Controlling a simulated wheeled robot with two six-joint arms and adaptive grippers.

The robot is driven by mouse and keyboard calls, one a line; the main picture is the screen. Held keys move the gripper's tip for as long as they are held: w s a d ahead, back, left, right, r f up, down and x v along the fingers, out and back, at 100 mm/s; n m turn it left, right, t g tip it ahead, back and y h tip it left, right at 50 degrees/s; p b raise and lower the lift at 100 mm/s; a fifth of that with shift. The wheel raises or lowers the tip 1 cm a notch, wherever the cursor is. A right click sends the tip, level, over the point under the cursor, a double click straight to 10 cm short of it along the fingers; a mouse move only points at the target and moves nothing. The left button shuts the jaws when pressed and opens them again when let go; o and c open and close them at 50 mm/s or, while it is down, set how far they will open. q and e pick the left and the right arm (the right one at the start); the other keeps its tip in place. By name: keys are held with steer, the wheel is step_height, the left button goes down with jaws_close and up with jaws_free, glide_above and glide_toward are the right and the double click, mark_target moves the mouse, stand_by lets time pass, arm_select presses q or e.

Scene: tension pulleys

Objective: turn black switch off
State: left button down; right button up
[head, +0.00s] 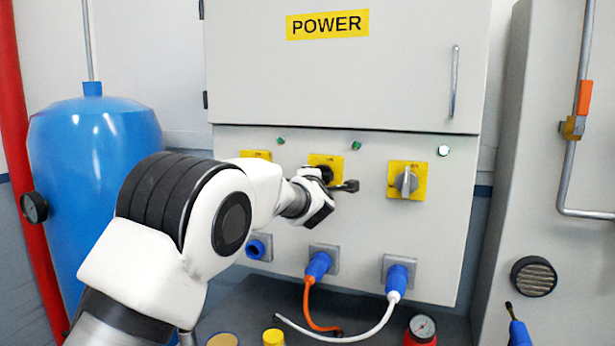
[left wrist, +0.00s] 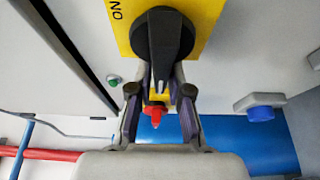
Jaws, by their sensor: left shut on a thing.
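The black switch (left wrist: 164,35) is a round knob with a narrow handle on a yellow plate marked ON. In the head view the black switch (head: 325,173) is on the middle yellow plate (head: 322,160), partly covered by my left gripper (head: 318,190). In the left wrist view its handle points down the picture, between the fingertips of my left gripper (left wrist: 163,80). The gripper is shut on this handle. My right gripper is not in view.
A red switch (left wrist: 154,108) on another yellow plate and a grey switch (head: 406,181) flank it. Blue plugs (head: 318,264) with orange and white cables are below. A blue tank (head: 95,150) stands left. The POWER cabinet (head: 345,75) is above.

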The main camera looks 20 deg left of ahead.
arm_select(q)
steer(key=shift+f, duration=0.1)
steer(key=c, duration=1.1)
jaws_free()
steer(key=v, duration=1.2)
steer(key=shift+a, duration=0.1)
